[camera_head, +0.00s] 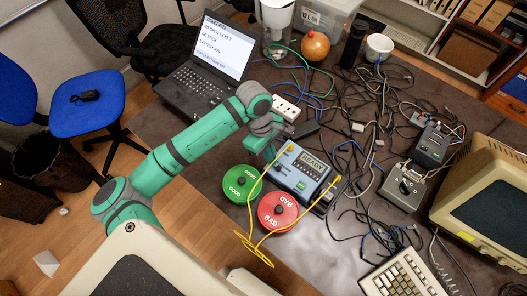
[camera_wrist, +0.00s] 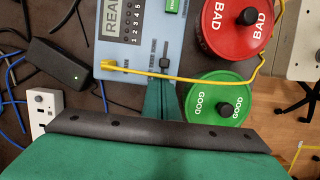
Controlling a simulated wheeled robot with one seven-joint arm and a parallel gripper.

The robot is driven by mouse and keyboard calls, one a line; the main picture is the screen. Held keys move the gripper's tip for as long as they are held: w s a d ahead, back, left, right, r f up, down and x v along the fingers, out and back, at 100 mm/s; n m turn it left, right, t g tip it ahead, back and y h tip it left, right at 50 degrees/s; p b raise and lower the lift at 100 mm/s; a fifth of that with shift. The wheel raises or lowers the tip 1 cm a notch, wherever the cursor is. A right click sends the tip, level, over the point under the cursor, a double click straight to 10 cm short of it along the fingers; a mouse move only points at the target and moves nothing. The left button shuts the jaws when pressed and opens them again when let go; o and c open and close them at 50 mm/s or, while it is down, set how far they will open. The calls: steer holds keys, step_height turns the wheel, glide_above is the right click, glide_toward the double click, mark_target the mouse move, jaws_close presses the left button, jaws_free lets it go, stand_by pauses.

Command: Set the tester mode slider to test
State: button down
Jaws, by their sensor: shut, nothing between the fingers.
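The tester (camera_head: 306,168) is a light blue-grey box with a lit display reading READY, on the table. In the wrist view the tester (camera_wrist: 118,72) shows a numbered light panel and a small dark mode slider (camera_wrist: 164,63) near its lower edge. The slider's lettering is too small to read, so I cannot tell its setting. My gripper (camera_wrist: 162,98) is shut and empty, its green fingers reaching the tester's edge just below the slider. Whether they touch the slider is unclear. In the head view my gripper (camera_head: 268,152) is at the tester's left side.
A yellow cable (camera_wrist: 200,78) crosses by the fingers and slider. The green GOOD disc (camera_head: 240,184) and red BAD disc (camera_head: 277,210) stand beside the tester. A power strip (camera_head: 286,108), a laptop (camera_head: 206,72) and tangled cables lie behind. A grey switch box (camera_head: 405,187) stands right.

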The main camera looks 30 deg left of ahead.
steer(key=a, duration=0.4)
steer(key=shift+w+r, duration=0.1)
steer(key=shift+w, duration=0.05)
steer(key=v, duration=0.9)
steer(key=shift+r, duration=0.4)
steer(key=shift+d, duration=0.1)
